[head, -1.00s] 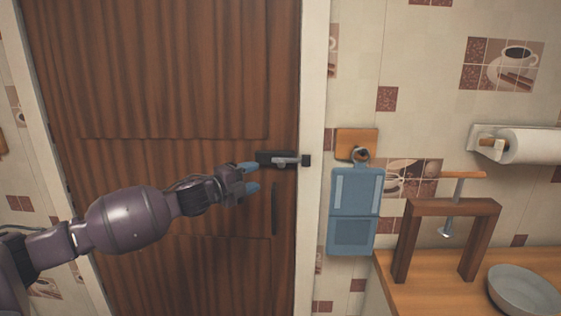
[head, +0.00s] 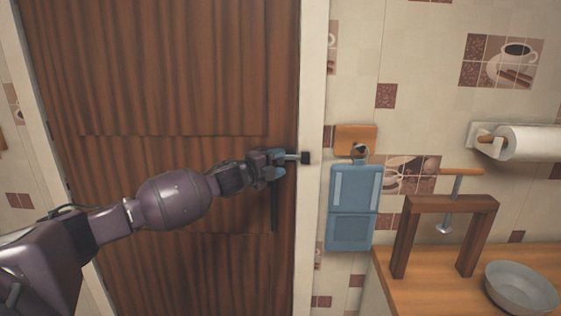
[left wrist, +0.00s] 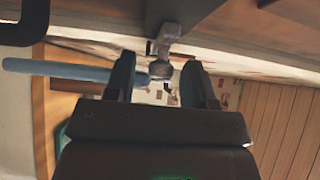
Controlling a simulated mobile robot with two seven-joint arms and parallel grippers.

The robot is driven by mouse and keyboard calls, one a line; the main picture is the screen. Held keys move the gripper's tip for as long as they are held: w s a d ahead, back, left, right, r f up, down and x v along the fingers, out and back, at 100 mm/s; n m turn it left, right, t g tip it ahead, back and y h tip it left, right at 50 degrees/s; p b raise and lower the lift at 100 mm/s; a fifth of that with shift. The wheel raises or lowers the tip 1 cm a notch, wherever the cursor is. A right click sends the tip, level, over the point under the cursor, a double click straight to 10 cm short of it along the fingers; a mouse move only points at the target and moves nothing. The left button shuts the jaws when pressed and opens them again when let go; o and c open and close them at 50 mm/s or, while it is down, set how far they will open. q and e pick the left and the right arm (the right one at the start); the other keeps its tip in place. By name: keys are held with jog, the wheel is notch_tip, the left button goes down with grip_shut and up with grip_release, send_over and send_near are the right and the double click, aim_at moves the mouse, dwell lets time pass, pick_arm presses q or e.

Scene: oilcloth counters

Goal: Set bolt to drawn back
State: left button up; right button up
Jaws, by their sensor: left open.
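The bolt (head: 292,157) is a grey metal rod on the brown wooden door (head: 200,70). In the head view its end reaches the dark keeper (head: 306,158) on the white frame; my gripper hides most of its body. My left gripper (head: 279,164) is open at the bolt, its blue fingers beside the rod. In the left wrist view, the bolt's grey knob (left wrist: 160,70) shows between the two open fingertips (left wrist: 160,82), with a gap on each side. Contact cannot be told. My right gripper is not in view.
A dark upright door handle (head: 275,205) is just below the gripper. A wooden stand (head: 450,205) and a grey bowl (head: 520,288) are on the counter (head: 430,297).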

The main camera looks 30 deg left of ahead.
pick_arm(q)
jog(key=shift+w+d, duration=0.15)
jog(key=shift+w, duration=0.5)
